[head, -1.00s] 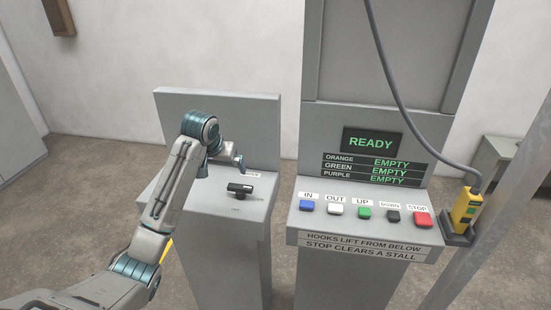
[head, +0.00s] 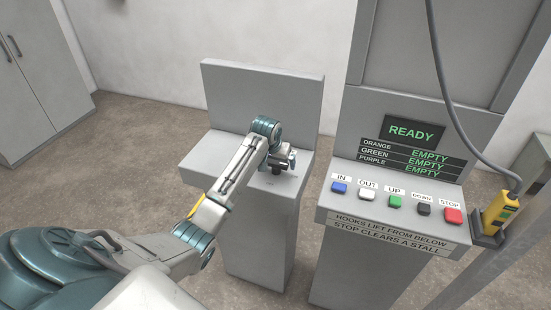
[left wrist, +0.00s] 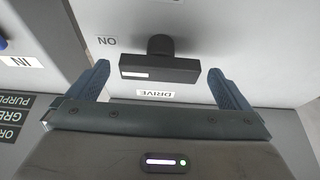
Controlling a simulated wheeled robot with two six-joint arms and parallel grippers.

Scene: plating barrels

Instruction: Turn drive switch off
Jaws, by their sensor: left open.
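The drive switch (left wrist: 160,68) is a black bar handle on a round post, seen in the left wrist view. Its white mark is at the left end of the bar, on the side of the upside-down ON label (left wrist: 107,41). The DRIVE label (left wrist: 155,94) is below the bar. My left gripper (left wrist: 160,72) is open, with one blue finger beyond each end of the bar and a gap at both ends. In the head view my left gripper (head: 286,160) is low over the pedestal top and partly hides the dark switch. My right gripper is not in view.
The switch stands on a grey pedestal (head: 205,158) with an upright back panel (head: 262,90). To its right is a console with IN, OUT, UP, DOWN and STOP buttons (head: 395,202) and a READY screen (head: 414,131).

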